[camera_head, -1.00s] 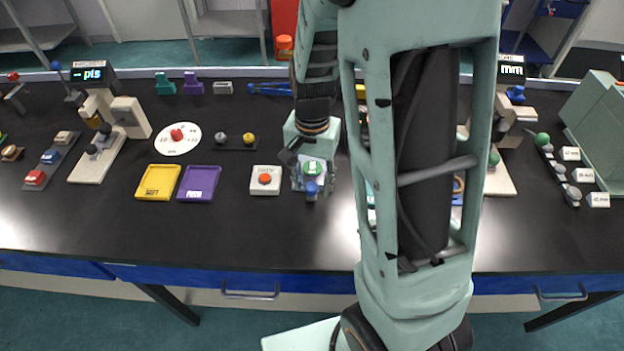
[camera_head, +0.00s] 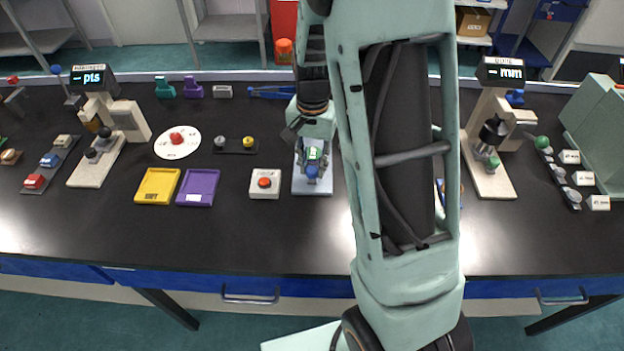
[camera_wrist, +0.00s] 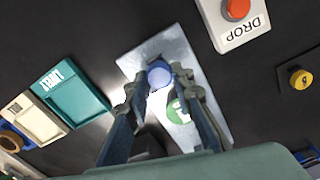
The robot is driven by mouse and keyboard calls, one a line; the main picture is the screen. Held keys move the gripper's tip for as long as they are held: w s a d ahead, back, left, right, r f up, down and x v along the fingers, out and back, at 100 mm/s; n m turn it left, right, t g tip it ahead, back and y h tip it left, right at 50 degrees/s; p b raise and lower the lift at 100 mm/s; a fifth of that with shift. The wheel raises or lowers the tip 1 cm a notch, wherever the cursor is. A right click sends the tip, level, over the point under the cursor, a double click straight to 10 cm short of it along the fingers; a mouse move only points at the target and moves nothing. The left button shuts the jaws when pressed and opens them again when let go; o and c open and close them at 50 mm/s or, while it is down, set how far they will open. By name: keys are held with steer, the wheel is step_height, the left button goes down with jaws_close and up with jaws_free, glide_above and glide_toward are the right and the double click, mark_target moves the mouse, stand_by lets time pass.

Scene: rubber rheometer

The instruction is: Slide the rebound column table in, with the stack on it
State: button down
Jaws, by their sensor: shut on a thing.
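My gripper (camera_head: 313,163) is shut on the blue knob (camera_wrist: 159,73) at the front of the small sliding table; its fingers lie on both sides of the knob in the wrist view. Just behind the knob, a green round piece (camera_wrist: 177,110) sits on the table; it also shows in the head view (camera_head: 313,153). A bare grey base plate (camera_head: 312,188) shows in front of the knob. My wrist and arm hide the rear of the plate and the column behind it. How the stack is layered is too small to tell.
A white box with a red button, marked DROP (camera_wrist: 233,25), stands left of the plate in the head view. Yellow (camera_head: 157,185) and purple (camera_head: 198,186) trays lie further left. A teal tray (camera_wrist: 65,90) shows in the wrist view. The black bench in front is clear.

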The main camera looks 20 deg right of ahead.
mark_target(313, 154)
steer(key=w, duration=0.1)
steer(key=w+d, duration=0.1)
steer(key=w, duration=0.3)
steer(key=shift+d, duration=0.3)
steer(key=shift+w+r, duration=0.1)
steer(key=shift+r, duration=0.05)
steer(key=c, duration=1.7)
jaws_free()
steer(key=shift+w+d, duration=0.1)
steer(key=shift+c, duration=0.2)
steer(key=shift+o, duration=0.4)
